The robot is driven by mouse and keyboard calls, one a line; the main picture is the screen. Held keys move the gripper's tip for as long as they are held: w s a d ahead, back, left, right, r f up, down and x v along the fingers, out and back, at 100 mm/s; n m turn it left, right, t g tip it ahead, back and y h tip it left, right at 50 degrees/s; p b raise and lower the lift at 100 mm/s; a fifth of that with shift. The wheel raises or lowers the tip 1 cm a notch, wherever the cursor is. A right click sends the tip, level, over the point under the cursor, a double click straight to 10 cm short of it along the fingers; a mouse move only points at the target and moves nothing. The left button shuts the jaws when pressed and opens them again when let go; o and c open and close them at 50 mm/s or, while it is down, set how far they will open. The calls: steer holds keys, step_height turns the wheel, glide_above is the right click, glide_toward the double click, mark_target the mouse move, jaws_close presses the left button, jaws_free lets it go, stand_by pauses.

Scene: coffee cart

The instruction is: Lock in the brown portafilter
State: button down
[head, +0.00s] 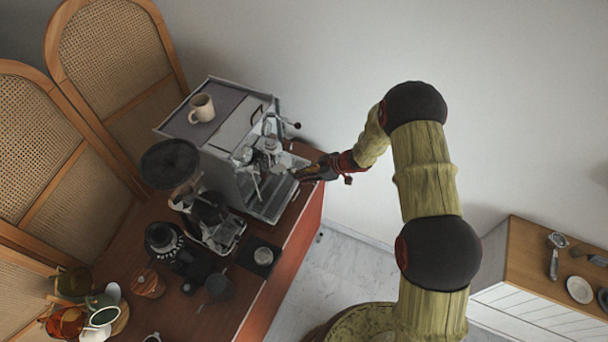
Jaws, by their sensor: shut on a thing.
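The silver espresso machine (236,186) stands at the far end of the red-brown cart, with its front toward the right. Its group head (267,144) shows on that front side. My gripper (309,173) reaches in from the right, low in front of the machine. It is shut on what appears to be the handle of the brown portafilter. The jaws cover most of the portafilter and it is small in view. I cannot tell whether its basket touches the group head.
A beige mug (202,107) stands on top of the machine. A grinder with a dark round hopper (169,163) stands beside it. A black tamping mat (259,257) and cups (103,316) are nearer. A wooden sideboard (535,262) stands at right, with open floor between.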

steer(key=c, duration=1.9)
jaws_free()
steer(key=o, duration=0.4)
steer(key=shift+c, duration=0.2)
steer(key=shift+o, duration=0.3)
steer(key=shift+d, duration=0.1)
steer(key=v, duration=1.2)
